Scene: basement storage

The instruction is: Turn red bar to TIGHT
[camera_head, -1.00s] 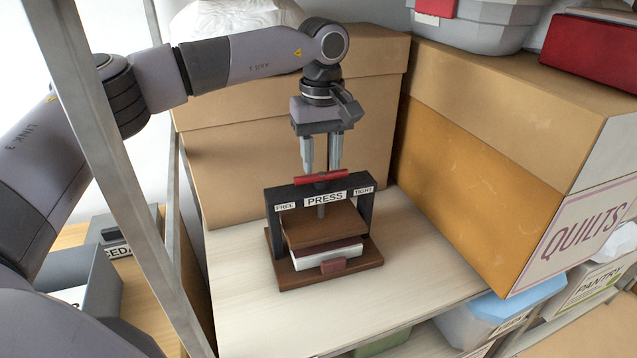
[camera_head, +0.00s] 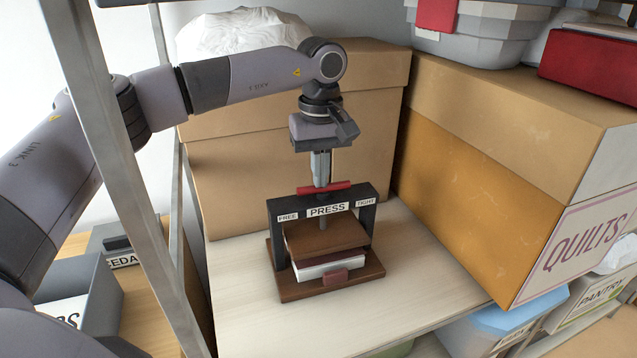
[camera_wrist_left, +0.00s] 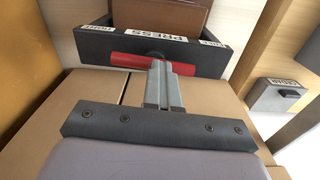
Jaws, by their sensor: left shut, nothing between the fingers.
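The red bar (camera_head: 341,186) lies across the top of the dark press frame (camera_head: 368,212), roughly in line with it. FREE is on the frame's left, PRESS in the middle and TIGHT on the right. My left gripper (camera_head: 321,184) points down with its fingers together and empty, its tips at the bar near its middle. In the left wrist view the tips (camera_wrist_left: 160,66) overlap the red bar (camera_wrist_left: 128,68); I cannot tell whether they touch it. Under the frame are a brown plate (camera_head: 325,240) and a book-like block (camera_head: 330,264). My right gripper is not in view.
A large cardboard box (camera_head: 240,180) stands close behind the press, and the QUILTS box (camera_head: 480,170) is to its right. A metal shelf post (camera_head: 125,170) rises at the left in front of my arm. The pale shelf board (camera_head: 250,310) is clear before the press.

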